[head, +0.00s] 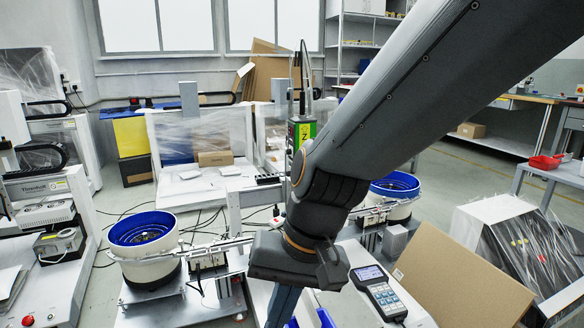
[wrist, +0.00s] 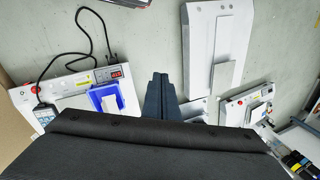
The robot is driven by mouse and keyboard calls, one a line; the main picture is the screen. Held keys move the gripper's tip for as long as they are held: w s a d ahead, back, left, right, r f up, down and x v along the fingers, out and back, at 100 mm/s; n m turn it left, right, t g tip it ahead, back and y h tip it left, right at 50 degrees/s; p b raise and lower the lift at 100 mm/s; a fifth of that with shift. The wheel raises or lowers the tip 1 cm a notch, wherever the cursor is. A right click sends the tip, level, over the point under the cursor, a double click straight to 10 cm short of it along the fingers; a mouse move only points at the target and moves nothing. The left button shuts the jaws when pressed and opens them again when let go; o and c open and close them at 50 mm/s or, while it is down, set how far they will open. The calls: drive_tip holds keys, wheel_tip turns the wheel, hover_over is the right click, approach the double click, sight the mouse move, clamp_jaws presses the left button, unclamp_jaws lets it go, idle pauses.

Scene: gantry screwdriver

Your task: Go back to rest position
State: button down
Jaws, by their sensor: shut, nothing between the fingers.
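My gripper (wrist: 159,88) shows in the wrist view as two dark fingers lying together, shut and empty. It points out over the grey floor, between a bench unit on the left and a long light-grey panel on the right. In the head view my arm reaches down from the upper right, and the gripper (head: 284,305) hangs at the bottom centre, its tips cut off by the frame edge. No screwdriver can be made out clearly in either view.
A blue bowl feeder (head: 143,232) stands left of my arm and another blue bowl (head: 395,185) right of it. A handheld keypad (head: 378,292) lies by a cardboard sheet (head: 455,275).

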drive_tip(key=s+r+n+h, duration=0.1)
drive_tip(key=s+r+n, duration=0.1)
drive_tip(key=s+n, duration=0.35)
drive_tip(key=d+r+m+h+p, duration=0.1)
drive_tip(key=d+r+m+p, duration=0.2)
drive_tip(key=d+r+p, duration=0.8)
drive_tip(key=s+d+r+m+h+p, duration=0.1)
drive_tip(key=d+r+m+p, duration=0.2)
drive_tip(key=d+r+p, duration=0.7)
wheel_tip(320, 180, up, 8)
drive_tip(key=p, duration=1.7)
drive_tip(key=shift+s+d, duration=0.25)
drive_tip(key=shift+d, duration=0.15)
drive_tip(key=shift+m, duration=0.25)
